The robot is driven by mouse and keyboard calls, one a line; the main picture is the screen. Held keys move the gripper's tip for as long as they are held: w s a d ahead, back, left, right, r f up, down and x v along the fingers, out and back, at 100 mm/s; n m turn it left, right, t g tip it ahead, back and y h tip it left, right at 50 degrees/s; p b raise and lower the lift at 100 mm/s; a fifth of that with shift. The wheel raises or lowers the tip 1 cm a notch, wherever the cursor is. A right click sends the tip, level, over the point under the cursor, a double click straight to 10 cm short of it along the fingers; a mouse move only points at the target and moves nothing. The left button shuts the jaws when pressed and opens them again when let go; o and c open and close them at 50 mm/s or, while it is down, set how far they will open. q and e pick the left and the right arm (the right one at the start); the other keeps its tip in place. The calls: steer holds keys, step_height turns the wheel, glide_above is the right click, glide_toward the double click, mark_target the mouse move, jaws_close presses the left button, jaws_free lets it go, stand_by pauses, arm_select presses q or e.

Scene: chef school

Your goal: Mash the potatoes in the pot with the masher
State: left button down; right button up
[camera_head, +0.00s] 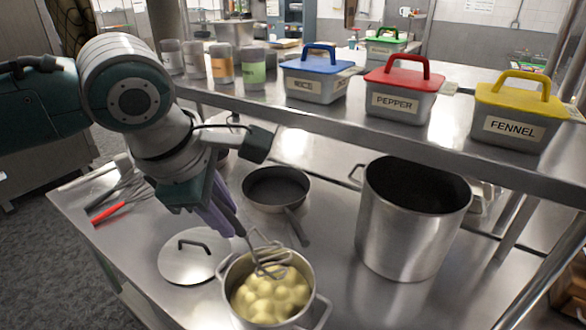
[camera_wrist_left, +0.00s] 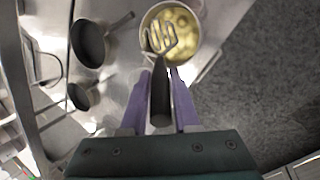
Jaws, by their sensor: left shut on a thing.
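My left gripper (camera_head: 222,212) is shut on the dark handle of the masher, and its purple fingers (camera_wrist_left: 160,85) also show in the left wrist view. The masher (camera_head: 270,256) has a wavy wire head, which is over the opening of the pot. In the left wrist view the masher head (camera_wrist_left: 161,38) overlaps the pot's near-left part. The steel pot (camera_head: 232,288) stands at the front of the counter and holds several pale yellow potatoes (camera_head: 272,300), which look whole and rounded. Whether the head touches them I cannot tell. My right gripper is not in view.
A lid (camera_head: 190,258) lies left of the pot. A frying pan (camera_head: 272,188) sits behind it, its handle pointing toward the pot. A tall stockpot (camera_head: 405,230) stands right. Utensils with a red handle (camera_head: 108,213) lie at the left. A shelf (camera_head: 330,118) with labelled containers runs above.

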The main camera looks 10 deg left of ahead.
arm_select(q)
steer(key=shift+w+a+r, duration=0.2)
steer(key=shift+a, duration=0.1)
steer(key=shift+f, duration=0.15)
step_height(320, 180, down, 10)
steer(key=b, duration=0.8)
steer(key=shift+s+a+p, duration=0.35)
steer(key=shift+s+p, duration=0.4)
steer(key=shift+p, duration=0.4)
